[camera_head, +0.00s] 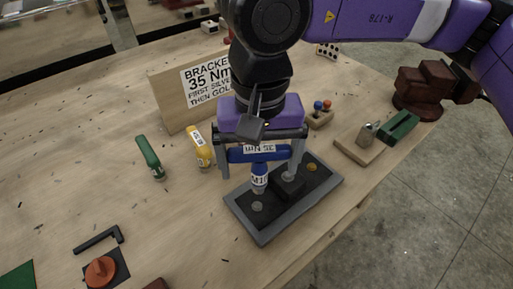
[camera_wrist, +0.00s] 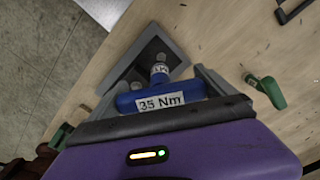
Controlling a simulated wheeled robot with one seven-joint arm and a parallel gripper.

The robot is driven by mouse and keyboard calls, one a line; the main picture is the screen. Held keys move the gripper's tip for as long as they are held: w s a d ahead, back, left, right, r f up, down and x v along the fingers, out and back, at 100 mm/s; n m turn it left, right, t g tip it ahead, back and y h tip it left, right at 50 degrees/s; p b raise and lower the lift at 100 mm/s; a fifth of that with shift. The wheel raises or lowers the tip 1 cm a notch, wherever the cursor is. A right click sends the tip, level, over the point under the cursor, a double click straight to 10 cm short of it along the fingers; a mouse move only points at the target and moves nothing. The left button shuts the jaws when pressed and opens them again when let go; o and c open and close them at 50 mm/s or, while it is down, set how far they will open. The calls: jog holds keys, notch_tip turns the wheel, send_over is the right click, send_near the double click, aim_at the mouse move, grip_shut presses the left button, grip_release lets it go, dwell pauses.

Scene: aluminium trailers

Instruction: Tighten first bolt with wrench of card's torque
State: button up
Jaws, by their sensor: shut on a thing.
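My gripper (camera_head: 268,153) is shut on the blue wrench (camera_head: 240,154), whose label reads 35 Nm. In the wrist view, my gripper (camera_wrist: 160,92) has a finger on each side of the blue wrench (camera_wrist: 127,103). The wrench's white-banded socket (camera_head: 259,176) points down over the dark bracket plate in its grey frame (camera_head: 264,238). A silver bolt (camera_head: 257,206) shows just below the socket; I cannot tell whether they touch. A gold bolt (camera_head: 312,167) sits at the plate's far right. The card (camera_head: 207,84) reads BRACKET, 35 Nm, FIRST SILVER THEN GOLD.
A yellow tool (camera_head: 198,147) and a green tool (camera_head: 150,157) stand left of the bracket. A padlock on a wooden block (camera_head: 358,151), a green block (camera_head: 398,126) and a brown vise (camera_head: 425,92) are at the right.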

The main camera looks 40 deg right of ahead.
aim_at(257, 185)
jog(key=shift+a+n, duration=0.25)
jog(key=shift+n, duration=0.45)
jog(key=shift+f+b, duration=0.25)
jog(key=shift+b, duration=0.55)
jog(key=shift+f+b, duration=3.15)
jog(key=shift+b, duration=0.9)
jog(key=shift+r, duration=0.1)
jog(key=m+b, duration=0.3)
jog(key=shift+f, duration=0.4)
jog(key=shift+r+p, duration=0.55)
jog(key=shift+p, duration=0.05)
jog(key=shift+r+p, duration=1.6)
jog(key=shift+r, duration=1.55)
